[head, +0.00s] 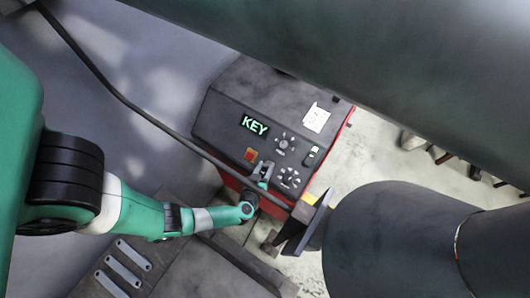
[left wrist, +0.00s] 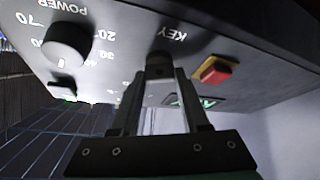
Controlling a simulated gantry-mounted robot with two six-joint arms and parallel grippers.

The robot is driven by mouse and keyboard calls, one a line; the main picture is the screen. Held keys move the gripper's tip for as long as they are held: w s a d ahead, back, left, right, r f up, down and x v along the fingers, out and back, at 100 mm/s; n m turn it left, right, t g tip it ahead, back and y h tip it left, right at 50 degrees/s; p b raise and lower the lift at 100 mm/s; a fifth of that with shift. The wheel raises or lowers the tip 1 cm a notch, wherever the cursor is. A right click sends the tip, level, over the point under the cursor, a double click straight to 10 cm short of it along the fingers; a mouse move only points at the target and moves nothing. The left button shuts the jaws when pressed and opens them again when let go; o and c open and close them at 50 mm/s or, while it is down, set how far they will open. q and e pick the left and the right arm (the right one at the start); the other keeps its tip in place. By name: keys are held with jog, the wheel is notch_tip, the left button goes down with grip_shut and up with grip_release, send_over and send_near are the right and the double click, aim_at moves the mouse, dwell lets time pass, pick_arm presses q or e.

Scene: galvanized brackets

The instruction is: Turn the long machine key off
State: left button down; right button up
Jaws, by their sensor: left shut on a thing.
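The machine's dark control box (head: 225,105) stands in the middle of the head view, with a lit green KEY display (head: 255,125) on its panel. My left gripper (head: 265,172) reaches the lower part of this panel. In the left wrist view my left gripper (left wrist: 159,75) is shut on the machine key (left wrist: 159,58), just by the KEY lettering. Only a dark bit of the key shows between the fingertips. The fingers hide its shape, and I cannot tell which way it is turned.
A red button on a yellow plate (left wrist: 214,70) is close beside the fingers. A round POWER knob (left wrist: 68,43) sits on the other side. A dark cable (head: 150,118) crosses in front of the panel. Flat metal brackets (head: 125,262) lie at the lower left.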

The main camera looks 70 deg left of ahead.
pick_arm(q)
jog(key=n+g, duration=0.1)
jog(key=n+p, duration=0.1)
jog(key=n, duration=0.1)
jog(key=shift+w+r+g, duration=0.1)
jog(key=shift+r+g, duration=0.1)
jog(key=shift+g, duration=0.2)
jog(key=n+g+p, duration=0.1)
jog(key=n+g, duration=0.1)
jog(key=n, duration=0.2)
jog(key=shift+y, duration=0.3)
jog(key=n+g+p, duration=0.1)
jog(key=n, duration=0.3)
jog(key=shift+w+g+h+p, duration=0.1)
jog(key=shift+g+h+p, duration=0.2)
jog(key=shift+g+h, duration=0.1)
jog(key=shift+n+g+h+p, duration=0.4)
jog(key=shift+n+g+h, duration=0.15)
jog(key=shift+n, duration=0.95)
jog(key=shift+f, duration=0.1)
jog(key=shift+c, duration=2)
grip_release()
